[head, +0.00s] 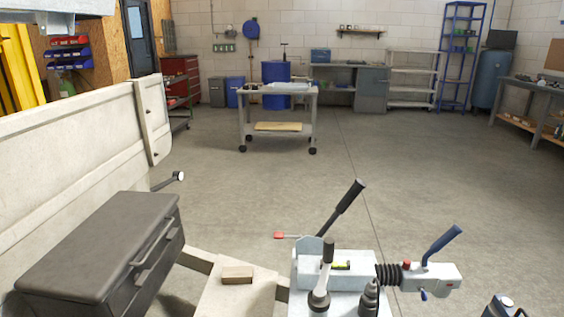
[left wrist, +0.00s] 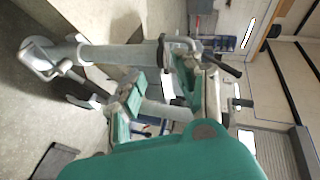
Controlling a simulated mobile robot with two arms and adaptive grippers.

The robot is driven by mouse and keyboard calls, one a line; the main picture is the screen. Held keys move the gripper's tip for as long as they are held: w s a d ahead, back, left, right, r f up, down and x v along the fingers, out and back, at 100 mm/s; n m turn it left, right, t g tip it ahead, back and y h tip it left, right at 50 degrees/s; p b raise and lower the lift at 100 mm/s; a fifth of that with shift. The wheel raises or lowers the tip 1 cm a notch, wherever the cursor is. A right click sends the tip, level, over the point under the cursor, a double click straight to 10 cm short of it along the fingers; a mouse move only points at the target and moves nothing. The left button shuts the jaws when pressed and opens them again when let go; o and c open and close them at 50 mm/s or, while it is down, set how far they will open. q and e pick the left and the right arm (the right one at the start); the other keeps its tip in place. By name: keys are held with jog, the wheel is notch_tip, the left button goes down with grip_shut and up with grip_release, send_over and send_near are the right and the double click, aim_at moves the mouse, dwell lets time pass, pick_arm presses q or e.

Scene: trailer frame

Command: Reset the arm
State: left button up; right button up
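Neither gripper can be made out in the head view. A pale grey part cuts across its top left corner, and I cannot tell what it is. The left wrist view is turned on its side. A large teal part (left wrist: 165,155) fills its bottom close to the lens, with a grey tube (left wrist: 120,55) and smaller teal and grey parts beyond it. I cannot tell for sure what these belong to, and I see no fingertips there.
The trailer coupling (head: 430,277) with its levers stands at the bottom right of centre. A wooden block (head: 238,274) lies on the frame to its left. A dark toolbox (head: 105,235) and trailer side panel (head: 70,150) fill the left. A cart (head: 277,101) stands beyond clear floor.

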pick_arm(q)
jog(key=s+f+n+g+y, duration=0.25)
jog(key=s+f+n, duration=0.25)
jog(key=f, duration=0.4)
jog(key=s+f+n+g+y, duration=0.25)
jog(key=s+f+n, duration=0.3)
jog(key=f, duration=0.35)
jog(key=s+d+f+n+g, duration=0.25)
jog(key=s+f, duration=0.25)
jog(key=s, duration=0.3)
jog(key=s+d+f+n+g, duration=0.1)
jog(key=s+f+n+g, duration=0.3)
jog(key=s, duration=0.4)
jog(key=s+a+r+p, duration=0.1)
jog(key=s+p, duration=0.5)
jog(key=p, duration=0.1)
jog(key=s+a+r+g+p, duration=0.1)
jog(key=s+a+r+p, duration=0.1)
jog(key=s+p, duration=0.5)
jog(key=shift+a+r+p, duration=0.2)
jog(key=shift+r+p, duration=0.05)
jog(key=shift+p, duration=0.1)
pick_arm(e)
jog(key=s+d+r, duration=0.1)
jog(key=s, duration=0.6)
jog(key=s+d+r+g, duration=0.1)
jog(key=s+r, duration=0.1)
jog(key=s, duration=0.5)
jog(key=shift+d+r, duration=0.25)
jog(key=shift+d, duration=0.05)
